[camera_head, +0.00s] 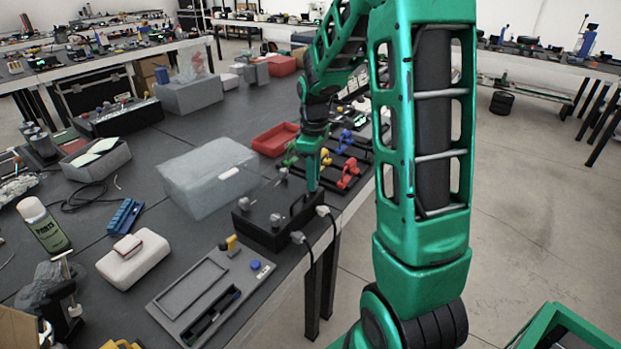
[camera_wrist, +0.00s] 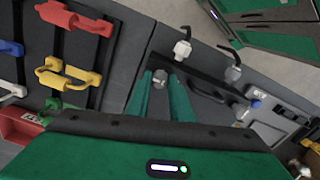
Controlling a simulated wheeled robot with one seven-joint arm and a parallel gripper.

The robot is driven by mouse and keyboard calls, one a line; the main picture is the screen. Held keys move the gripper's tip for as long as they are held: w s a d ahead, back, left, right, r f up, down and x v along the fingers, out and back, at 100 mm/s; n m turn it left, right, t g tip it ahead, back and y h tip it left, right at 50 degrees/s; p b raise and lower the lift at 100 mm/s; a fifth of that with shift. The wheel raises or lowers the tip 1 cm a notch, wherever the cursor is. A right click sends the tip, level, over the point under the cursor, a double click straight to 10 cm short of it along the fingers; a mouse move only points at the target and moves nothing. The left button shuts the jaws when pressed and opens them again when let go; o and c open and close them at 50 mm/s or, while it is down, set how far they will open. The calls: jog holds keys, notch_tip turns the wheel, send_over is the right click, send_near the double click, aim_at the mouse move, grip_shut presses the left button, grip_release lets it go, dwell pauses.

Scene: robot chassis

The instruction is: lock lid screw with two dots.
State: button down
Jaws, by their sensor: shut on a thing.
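A black box with a dark lid (camera_head: 262,226) stands near the table's front edge in the head view. Its dark top (camera_wrist: 207,88) also shows in the wrist view. My gripper (camera_head: 312,187) points down at the far right part of the lid. In the wrist view the two green fingers of my gripper (camera_wrist: 160,80) are closed around a small grey screw head (camera_wrist: 160,76) on the lid. Another light knob or screw (camera_head: 275,219) shows on the lid in the head view. Dots on the screws are too small to make out.
Two plugs with black cables, one white (camera_wrist: 182,48) and one grey (camera_wrist: 233,74), sit along the box's edge. A rack with coloured clamps (camera_head: 348,172) and a red tray (camera_head: 275,139) lie beyond. A grey translucent bin (camera_head: 210,180) stands left; a grey panel (camera_head: 210,293) lies nearer.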

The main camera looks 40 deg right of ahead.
jog(key=shift+m, duration=0.3)
jog(key=m, duration=0.3)
jog(key=shift+m, duration=0.4)
jog(key=m, duration=0.9)
jog(key=shift+m, duration=2.3)
jog(key=shift+a, duration=0.1)
jog(key=c, duration=1.6)
grip_release()
jog(key=shift+o, duration=0.2)
